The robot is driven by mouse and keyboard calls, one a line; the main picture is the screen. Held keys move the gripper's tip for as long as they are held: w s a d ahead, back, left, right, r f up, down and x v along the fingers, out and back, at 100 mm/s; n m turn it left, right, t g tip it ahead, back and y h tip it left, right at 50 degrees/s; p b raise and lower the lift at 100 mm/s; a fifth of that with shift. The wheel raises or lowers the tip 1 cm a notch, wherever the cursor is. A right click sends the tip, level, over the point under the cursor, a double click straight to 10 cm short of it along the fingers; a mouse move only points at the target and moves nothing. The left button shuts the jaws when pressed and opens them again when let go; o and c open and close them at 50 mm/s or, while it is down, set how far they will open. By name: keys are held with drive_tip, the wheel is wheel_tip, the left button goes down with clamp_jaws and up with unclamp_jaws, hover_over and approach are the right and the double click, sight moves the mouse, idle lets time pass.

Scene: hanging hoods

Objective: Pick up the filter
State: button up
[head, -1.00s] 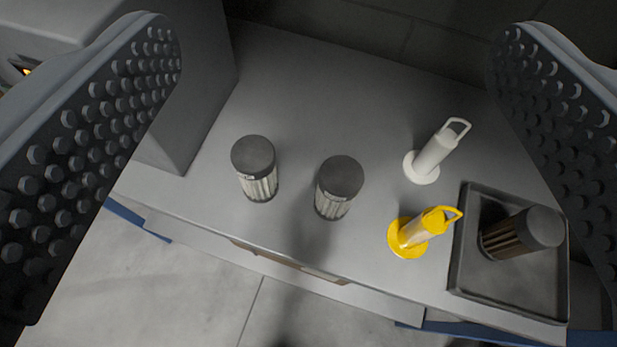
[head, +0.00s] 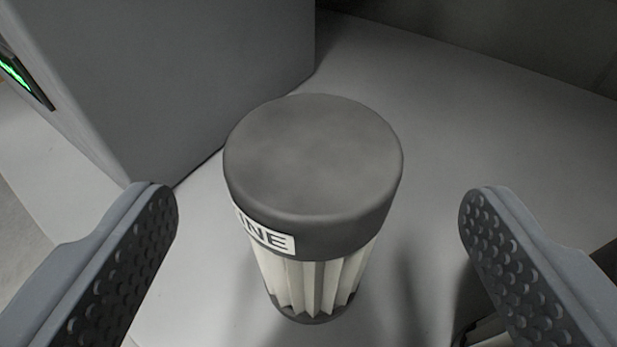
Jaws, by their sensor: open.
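A filter (head: 312,200) stands upright on the grey table top, large in the middle of the head view. It has a dark grey cap with a white label ending in "NE" and a pale pleated body. My gripper (head: 318,205) is open, with one studded finger at the left of the filter and one at the right. Clear gaps show between both fingers and the filter. A dark shape with a pale pleated part at the lower right (head: 482,333) looks like a second filter, mostly hidden by my right finger.
A large grey box (head: 170,80) stands behind and left of the filter, with a green light on its left side. The table top (head: 440,130) is clear behind and to the right of the filter. A dark wall rises at the back.

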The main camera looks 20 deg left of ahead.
sight(314, 145)
drive_tip(key=shift+b+x, duration=0.65)
drive_tip(key=shift+x, duration=3.1)
drive_tip(key=shift+s+f, duration=0.1)
drive_tip(key=shift+f, duration=0.05)
drive_tip(key=c, duration=1.2)
